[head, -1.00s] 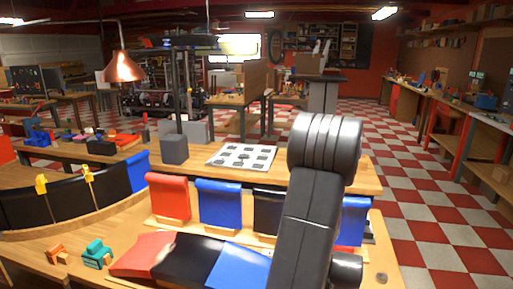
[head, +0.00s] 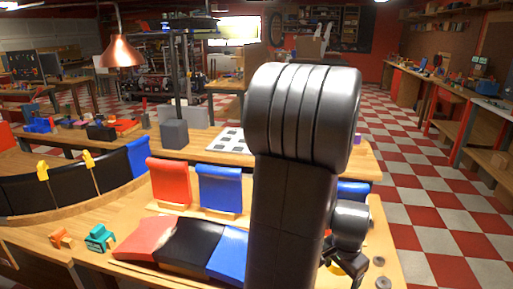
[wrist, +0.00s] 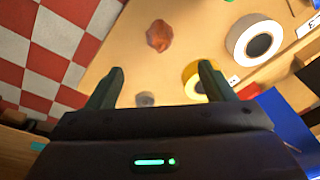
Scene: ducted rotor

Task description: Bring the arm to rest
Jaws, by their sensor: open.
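My arm (head: 292,170) rises large and dark in the middle of the head view and covers part of the bench behind it. My gripper (head: 345,268) shows at the lower right of the head view, partly hidden behind the arm, above the right end of the near bench. In the wrist view my gripper (wrist: 158,88) has its two fingers wide apart with nothing held between them. Beyond the fingers lie a yellow ring (wrist: 193,78), a small grey round piece (wrist: 145,99) and a reddish-brown lump (wrist: 159,36) on the wooden top.
Red (head: 170,183) and blue (head: 220,188) upright panels stand on the near bench, with red, black and blue sloped panels before them. A white ring (wrist: 256,42) lies near the bench's edge in the wrist view. Checkered floor (head: 440,215) is open at the right.

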